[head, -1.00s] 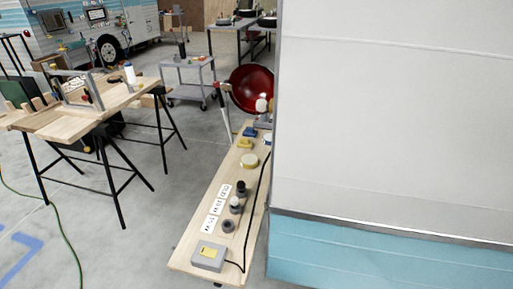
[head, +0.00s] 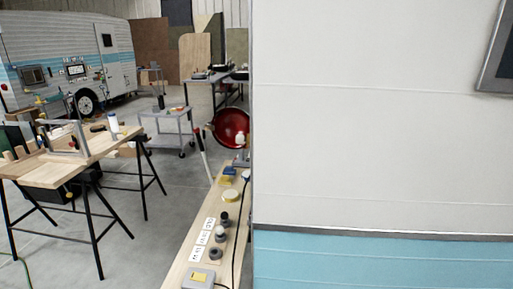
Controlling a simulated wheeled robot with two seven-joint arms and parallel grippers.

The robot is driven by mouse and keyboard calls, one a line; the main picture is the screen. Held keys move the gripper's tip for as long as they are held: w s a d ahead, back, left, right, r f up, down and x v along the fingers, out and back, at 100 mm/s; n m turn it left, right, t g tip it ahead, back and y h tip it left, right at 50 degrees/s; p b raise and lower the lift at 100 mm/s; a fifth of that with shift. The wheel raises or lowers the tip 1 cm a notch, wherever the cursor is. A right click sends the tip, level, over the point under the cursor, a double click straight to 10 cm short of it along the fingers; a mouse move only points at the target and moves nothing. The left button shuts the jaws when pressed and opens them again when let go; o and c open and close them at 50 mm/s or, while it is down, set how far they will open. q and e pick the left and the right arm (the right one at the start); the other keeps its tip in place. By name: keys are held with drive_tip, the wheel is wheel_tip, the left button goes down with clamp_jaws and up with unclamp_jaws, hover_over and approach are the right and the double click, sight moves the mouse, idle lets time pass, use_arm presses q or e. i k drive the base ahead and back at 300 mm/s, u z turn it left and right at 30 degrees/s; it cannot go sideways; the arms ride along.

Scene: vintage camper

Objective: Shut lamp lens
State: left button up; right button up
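A large round red dish (head: 231,124), which looks like the lamp lens, stands tilted on edge at the far end of a narrow wooden plank bench (head: 193,251). Its hollow side seems to face me. A small pale bulb-like piece (head: 240,139) shows in front of its lower right part. The near camper wall (head: 360,160) borders it closely on the right. From here I cannot tell how the lens is hinged or how far open it is. Neither of my grippers is in view.
The plank bench holds small knobs (head: 220,234), a yellow disc (head: 230,195) and a grey box (head: 198,278). A wooden worktable (head: 75,155) stands left, a grey cart (head: 172,114) behind. Bare floor (head: 150,245) lies between worktable and plank. Another camper (head: 60,45) is at the back.

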sight(229, 122)
drive_tip(key=u, duration=1.45)
drive_tip(key=i, duration=1.15)
drive_tip(key=z, duration=2.05)
drive_tip(key=k, duration=0.7)
drive_tip(key=u, duration=0.45)
drive_tip(key=i, duration=1.25)
drive_tip(key=z, duration=0.35)
